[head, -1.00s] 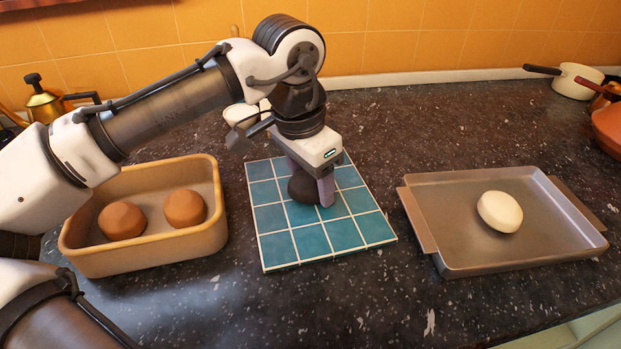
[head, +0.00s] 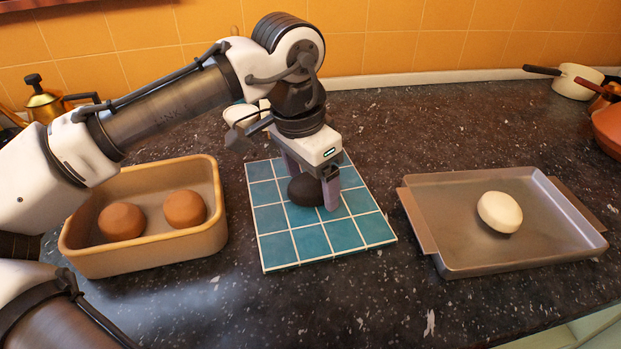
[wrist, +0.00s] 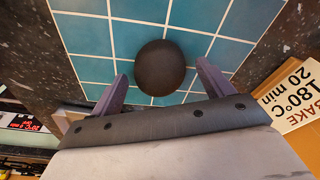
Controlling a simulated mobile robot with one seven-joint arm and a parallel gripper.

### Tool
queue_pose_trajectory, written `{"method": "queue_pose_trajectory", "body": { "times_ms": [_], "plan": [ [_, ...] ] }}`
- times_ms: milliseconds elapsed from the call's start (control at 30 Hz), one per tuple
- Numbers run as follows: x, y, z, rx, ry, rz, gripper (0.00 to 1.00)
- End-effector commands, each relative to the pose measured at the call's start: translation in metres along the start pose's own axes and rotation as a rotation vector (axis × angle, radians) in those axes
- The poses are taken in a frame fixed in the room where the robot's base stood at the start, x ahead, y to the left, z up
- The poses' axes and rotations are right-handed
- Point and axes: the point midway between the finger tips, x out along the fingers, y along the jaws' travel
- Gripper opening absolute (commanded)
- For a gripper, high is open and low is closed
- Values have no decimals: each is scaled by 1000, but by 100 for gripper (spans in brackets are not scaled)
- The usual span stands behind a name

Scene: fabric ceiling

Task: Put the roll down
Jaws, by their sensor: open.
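A dark, nearly black roll (head: 305,190) rests on the blue tiled board (head: 311,243) in the middle of the counter. My gripper (head: 312,192) is just above the board with its jaws spread to either side of the roll. In the wrist view the dark roll (wrist: 160,67) sits on the blue tiles ahead of the two fingers (wrist: 163,85), with gaps on both sides. A pale roll (head: 500,212) lies on the metal tray (head: 456,255) at right. Two brown rolls (head: 122,221) (head: 185,209) lie in the tan bin (head: 150,258) at left.
A white pot (head: 577,82) and an orange-brown pot (head: 609,128) stand at the back right. A brass kettle (head: 45,108) is at the back left. The wrist view shows a card reading "BAKE 180°C 20 min" (wrist: 288,95). Dark counter between board and tray is clear.

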Motion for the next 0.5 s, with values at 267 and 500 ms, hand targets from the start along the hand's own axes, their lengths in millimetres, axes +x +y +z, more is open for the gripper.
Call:
{"method": "queue_pose_trajectory", "body": {
  "times_ms": [267, 500],
  "plan": [
    [-58, 0, -1, 0, 5, 2, 80],
    [-101, 0, -1, 2, 3, 2, 80]
  ]
}}
